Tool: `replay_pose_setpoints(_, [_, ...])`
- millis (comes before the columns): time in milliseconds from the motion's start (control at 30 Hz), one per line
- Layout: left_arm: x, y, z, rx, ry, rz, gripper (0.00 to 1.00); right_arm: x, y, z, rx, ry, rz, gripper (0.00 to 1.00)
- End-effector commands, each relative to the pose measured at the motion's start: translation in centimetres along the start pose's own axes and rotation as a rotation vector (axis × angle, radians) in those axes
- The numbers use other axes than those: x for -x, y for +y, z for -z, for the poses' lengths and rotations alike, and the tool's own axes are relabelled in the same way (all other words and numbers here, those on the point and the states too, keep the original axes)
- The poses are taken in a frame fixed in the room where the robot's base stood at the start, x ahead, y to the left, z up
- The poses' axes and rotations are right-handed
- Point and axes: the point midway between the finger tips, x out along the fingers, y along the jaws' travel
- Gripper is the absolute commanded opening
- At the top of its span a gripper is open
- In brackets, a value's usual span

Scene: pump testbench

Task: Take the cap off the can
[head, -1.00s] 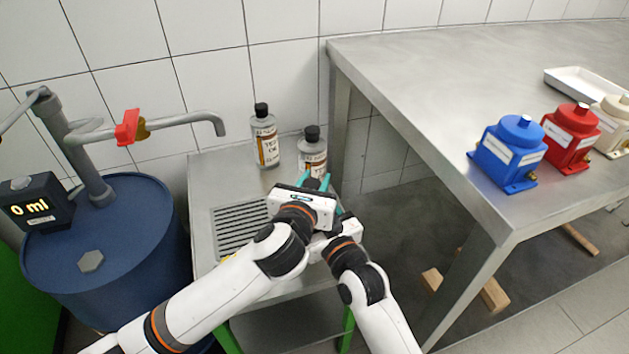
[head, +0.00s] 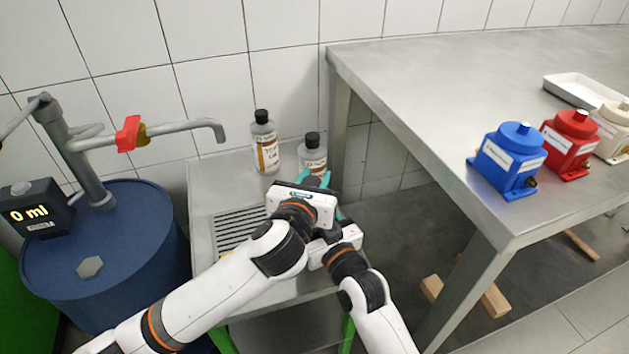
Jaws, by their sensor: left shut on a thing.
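My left gripper (head: 318,179) is over the small steel stand; its teal fingertips show past its white body, in front of the right-hand bottle. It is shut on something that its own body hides. My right gripper (head: 336,240) is close beside and below it, its white body almost touching the left one. Its fingers are mostly hidden, so I cannot tell whether they are open or shut. I cannot make out the can or its cap; the two grippers and arms cover that part of the stand.
Two black-capped bottles, one left (head: 265,145) and one right (head: 313,155), stand at the stand's back, near the wall. A drain grille (head: 238,228) is in the stand (head: 208,178). A blue drum (head: 130,225) is left, its spout (head: 190,126) above. A steel table (head: 420,75) bears pumps at right.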

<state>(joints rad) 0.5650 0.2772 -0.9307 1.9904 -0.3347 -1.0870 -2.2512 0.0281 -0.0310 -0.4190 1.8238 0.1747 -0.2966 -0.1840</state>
Motion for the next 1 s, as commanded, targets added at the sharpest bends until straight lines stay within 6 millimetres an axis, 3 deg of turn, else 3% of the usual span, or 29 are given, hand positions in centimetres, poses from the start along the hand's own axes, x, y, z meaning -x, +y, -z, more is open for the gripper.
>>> replay_pose_setpoints(200, [0.0,0.0,0.3,0.000,0.002,0.000,0.03,0.0,0.0,0.0,0.000,0.000,0.000,0.22])
replay_pose_setpoints(500, [0.7,0.0,3.6,-0.001,0.003,-0.001,0.03,0.0,0.0,0.0,0.000,0.000,0.000,0.22])
replay_pose_setpoints(767, [0.8,0.0,3.9,0.000,0.000,0.000,0.03,0.0,0.0,0.0,0.000,0.000,0.001,0.22])
replay_pose_setpoints(800, [0.8,0.0,3.9,0.000,0.000,0.000,0.03,0.0,0.0,0.0,0.000,0.000,0.001,0.66])
replay_pose_setpoints(933, [0.8,0.0,3.9,0.000,0.000,0.000,0.03,0.0,0.0,0.0,0.000,0.000,0.000,0.87])
replay_pose_setpoints(1000, [0.8,0.0,3.9,0.000,0.000,0.000,0.03,0.0,0.0,0.0,0.000,0.000,0.000,0.88])
